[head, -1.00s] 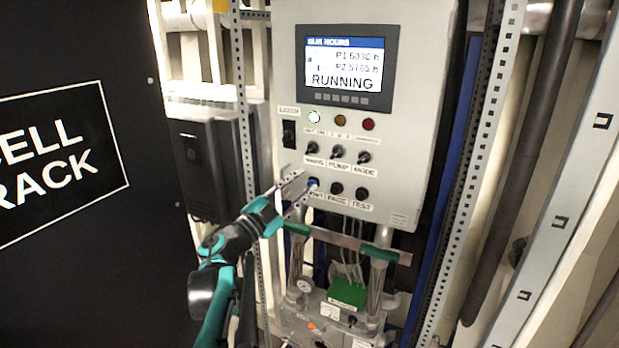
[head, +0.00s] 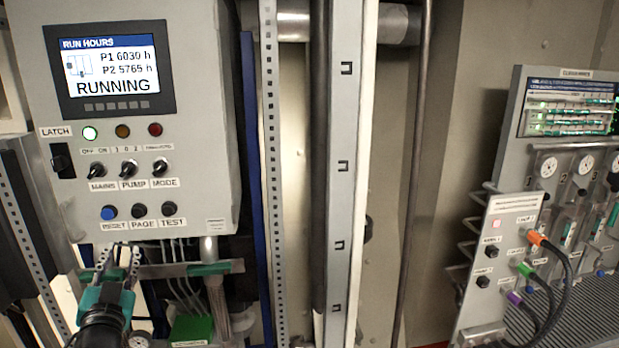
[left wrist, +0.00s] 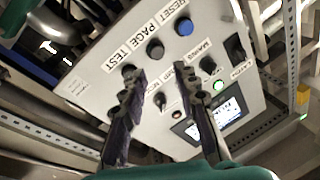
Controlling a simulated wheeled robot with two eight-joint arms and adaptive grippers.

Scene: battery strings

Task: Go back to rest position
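My left gripper (head: 118,258) is at the lower left of the head view, below the row of buttons on the grey control panel (head: 205,110). In the left wrist view its two fingers (left wrist: 161,72) are apart with nothing between them, and the panel lies beyond them. The blue RESET button (head: 109,212) is clear of the gripper; it also shows in the left wrist view (left wrist: 184,27). The panel screen (head: 109,72) reads RUNNING, and the LATCH lamp (head: 90,133) is lit. My right gripper is not in view.
Below the panel are pipework and a green block (head: 192,328). A perforated upright (head: 272,150) and a slotted rail (head: 342,200) stand to the right. At the far right is a panel with gauges (head: 546,165) and plugged cables (head: 566,265).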

